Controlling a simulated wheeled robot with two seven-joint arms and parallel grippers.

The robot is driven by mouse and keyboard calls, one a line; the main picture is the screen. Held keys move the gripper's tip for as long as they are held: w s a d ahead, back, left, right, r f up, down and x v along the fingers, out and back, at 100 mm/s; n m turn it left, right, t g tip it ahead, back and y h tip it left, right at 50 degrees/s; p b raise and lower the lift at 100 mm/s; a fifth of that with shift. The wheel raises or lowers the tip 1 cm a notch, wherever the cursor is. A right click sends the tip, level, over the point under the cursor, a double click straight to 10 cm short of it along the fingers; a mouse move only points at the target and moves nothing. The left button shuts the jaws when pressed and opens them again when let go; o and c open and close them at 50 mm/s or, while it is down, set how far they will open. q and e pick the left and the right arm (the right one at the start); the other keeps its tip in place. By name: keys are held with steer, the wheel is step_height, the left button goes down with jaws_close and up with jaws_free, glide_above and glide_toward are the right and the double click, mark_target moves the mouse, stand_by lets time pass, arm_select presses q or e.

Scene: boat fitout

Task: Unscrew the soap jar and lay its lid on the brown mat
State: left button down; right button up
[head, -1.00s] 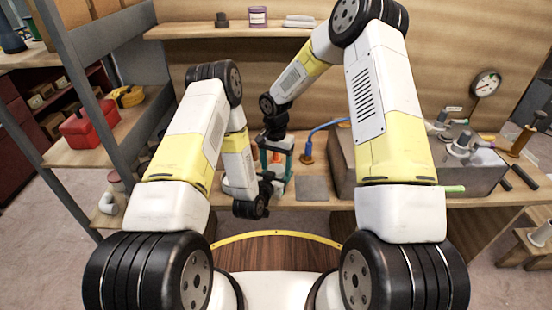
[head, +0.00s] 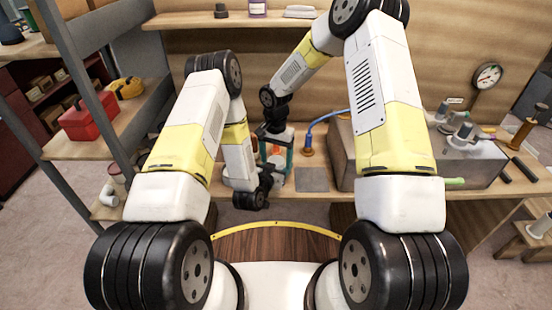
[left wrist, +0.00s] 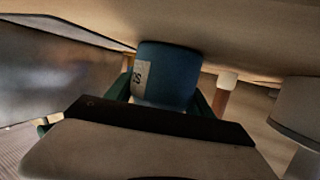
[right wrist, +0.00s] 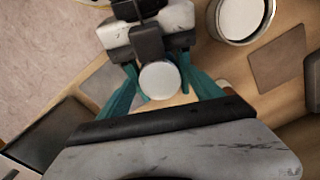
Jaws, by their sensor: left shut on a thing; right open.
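The soap jar (left wrist: 165,78) is blue with a pale label in the left wrist view. My left gripper (left wrist: 163,100) is shut on it, its green fingers on either side. In the right wrist view the jar's round white lid (right wrist: 160,80) shows from above, between the spread teal fingers of my right gripper (right wrist: 165,88). I cannot tell whether they touch it or whether the lid is loose. In the head view my right gripper (head: 275,148) points down above my left gripper (head: 268,185). A brown square mat (right wrist: 278,57) lies on the bench in the right wrist view.
A round silver-rimmed container (right wrist: 240,18) stands near the brown mat. A shelf rack (head: 85,110) stands at left.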

step_height(320, 180, up, 8)
steer(key=shift+f, duration=0.1)
steer(key=shift+c, duration=0.4)
steer(key=shift+f, duration=3.9)
steer(key=c, duration=1.3)
steer(key=o, duration=1.4)
steer(key=shift+r, duration=0.1)
